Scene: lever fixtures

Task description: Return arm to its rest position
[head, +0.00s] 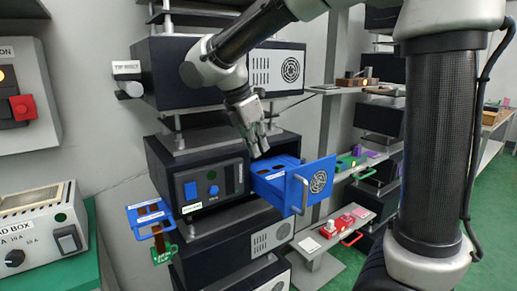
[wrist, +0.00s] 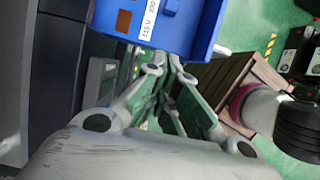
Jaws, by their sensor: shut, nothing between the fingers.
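My gripper (head: 258,143) hangs from my arm in the middle of the head view, pointing down. It is shut and empty, just above and behind the pulled-out blue drawer (head: 318,180). In the wrist view its fingers (wrist: 174,75) lie close together at the centre. The blue drawer (wrist: 205,25) shows at the top there, near the fingertips; I cannot tell whether they touch it. My arm reaches across the top of the head view.
The black rack unit (head: 162,165) has a front panel with blue controls. A smaller blue tray (head: 150,212) sticks out at left. A load box (head: 40,232) and a panel with a red button (head: 22,107) stand further left. Shelves with red and green trays are at right.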

